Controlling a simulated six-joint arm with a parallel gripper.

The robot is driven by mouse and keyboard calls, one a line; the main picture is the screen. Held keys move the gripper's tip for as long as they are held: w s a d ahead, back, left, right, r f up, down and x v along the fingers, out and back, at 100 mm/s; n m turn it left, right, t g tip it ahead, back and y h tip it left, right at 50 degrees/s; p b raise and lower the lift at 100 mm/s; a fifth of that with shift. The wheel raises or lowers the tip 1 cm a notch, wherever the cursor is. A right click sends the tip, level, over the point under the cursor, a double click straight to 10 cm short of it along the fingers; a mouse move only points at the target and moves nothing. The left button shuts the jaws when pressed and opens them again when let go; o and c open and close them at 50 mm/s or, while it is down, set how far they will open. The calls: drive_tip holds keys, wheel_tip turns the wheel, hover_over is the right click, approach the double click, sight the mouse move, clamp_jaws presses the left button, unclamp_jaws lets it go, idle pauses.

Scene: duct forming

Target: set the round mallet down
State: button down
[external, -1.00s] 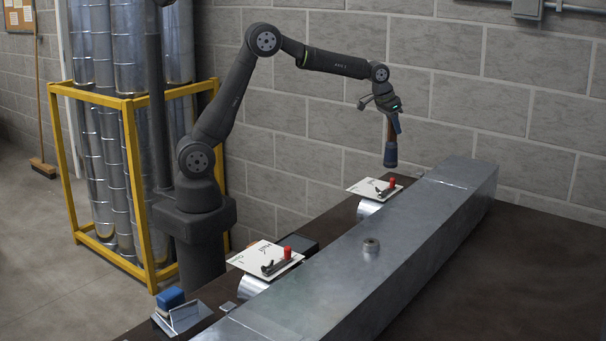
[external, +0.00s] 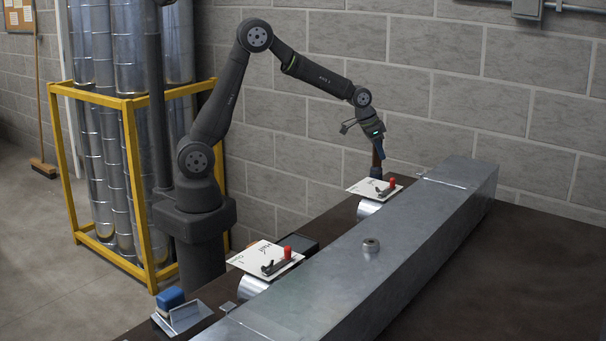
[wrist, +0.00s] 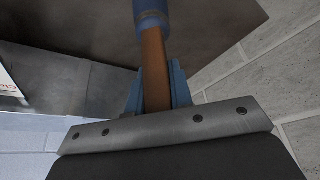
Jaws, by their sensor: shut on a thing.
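My gripper (external: 377,134) is shut on the brown handle of the round mallet (external: 376,158). The mallet hangs nearly upright, head down, behind the far white card (external: 362,187). Its lower end is low by the far side of the bench, partly hidden by the card and the red-handled clamp. I cannot tell whether it touches the bench. In the wrist view the blue fingers (wrist: 157,88) lie on both sides of the brown handle, and the mallet's blue head (wrist: 152,14) shows at the top edge.
A long sheet-metal duct (external: 400,240) lies along the bench, with a small metal ring (external: 371,245) on it. A near white card (external: 250,254) carries another red-handled clamp (external: 280,262). A blue block (external: 171,298) sits at the near left. The block wall is close behind.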

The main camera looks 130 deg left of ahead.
sight(378, 166)
drive_tip(key=shift+f, duration=1.65)
drive_tip(key=c, duration=1.3)
unclamp_jaws()
drive_tip(key=shift+f, duration=0.1)
drive_tip(key=v, duration=1.2)
drive_tip(key=shift+r, duration=0.2)
drive_tip(key=shift+f, duration=0.15)
drive_tip(key=x, duration=1.1)
drive_tip(key=shift+w+a+f, duration=0.15)
drive_tip(key=shift+f, duration=0.2)
drive_tip(key=shift+r, duration=1.05)
